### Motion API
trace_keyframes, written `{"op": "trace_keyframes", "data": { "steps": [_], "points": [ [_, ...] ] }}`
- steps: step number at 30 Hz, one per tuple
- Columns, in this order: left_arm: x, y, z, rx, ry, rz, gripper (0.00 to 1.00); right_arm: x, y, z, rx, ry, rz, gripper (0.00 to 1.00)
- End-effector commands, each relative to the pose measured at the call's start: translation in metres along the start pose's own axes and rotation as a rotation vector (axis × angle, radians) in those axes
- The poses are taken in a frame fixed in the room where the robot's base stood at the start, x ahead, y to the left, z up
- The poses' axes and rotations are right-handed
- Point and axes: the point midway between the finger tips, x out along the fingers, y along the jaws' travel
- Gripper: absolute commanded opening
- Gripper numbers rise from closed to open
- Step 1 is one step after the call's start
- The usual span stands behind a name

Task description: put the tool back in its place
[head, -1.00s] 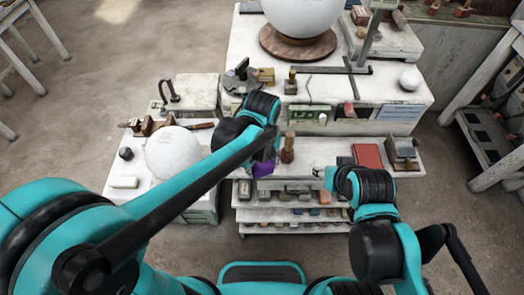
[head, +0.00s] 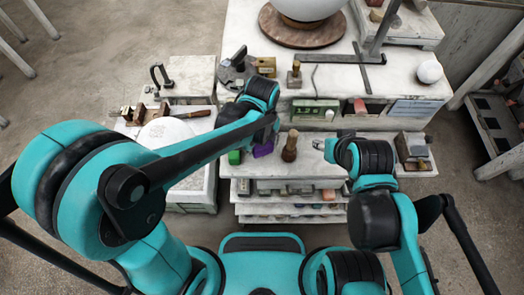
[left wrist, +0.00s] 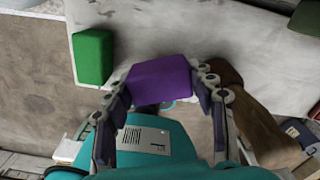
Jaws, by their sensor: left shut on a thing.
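My left gripper (left wrist: 160,85) is shut on a purple block (left wrist: 160,80), with a finger on each side of it. In the head view the purple block (head: 263,149) shows at the end of my left arm, over the front of the white bench; its height above the surface is unclear. A green block (head: 234,157) is just left of it and also shows in the left wrist view (left wrist: 93,57). A brown wooden-handled tool (head: 290,146) stands upright to the right. My right gripper (head: 321,145) is right of that tool; its fingers are too small to read.
A white stepped bench (head: 330,85) holds a large sphere on a round wooden board (head: 300,32), a metal gauge (head: 345,59) and a small wooden-handled stamp (head: 294,75). Shelves (head: 290,208) lie below.

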Motion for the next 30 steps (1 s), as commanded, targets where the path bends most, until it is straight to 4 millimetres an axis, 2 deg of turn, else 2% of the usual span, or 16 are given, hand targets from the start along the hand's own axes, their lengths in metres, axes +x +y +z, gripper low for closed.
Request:
{"op": "trace_keyframes", "data": {
  "steps": [8, 18, 19, 21, 30],
  "points": [
    [0.036, 0.0, 0.0, 0.0, 0.0, 0.0, 0.22, 0.01, 0.0, 0.007, 0.0, 0.0, 0.0, 0.45],
    [0.039, 0.0, 0.0, 0.0, 0.0, 0.0, 0.22, 0.012, 0.0, 0.008, 0.0, 0.0, 0.0, 0.45],
    [0.038, 0.0, 0.0, 0.0, 0.0, 0.0, 0.61, 0.011, 0.0, 0.008, 0.0, 0.0, 0.0, 0.45],
    [0.038, 0.0, 0.0, 0.0, 0.0, 0.0, 0.76, 0.011, 0.0, 0.008, 0.0, 0.0, 0.0, 0.45],
    [0.037, 0.0, 0.0, 0.0, 0.0, 0.0, 0.76, 0.01, 0.0, 0.007, 0.0, 0.0, 0.0, 0.45]
  ]
}}
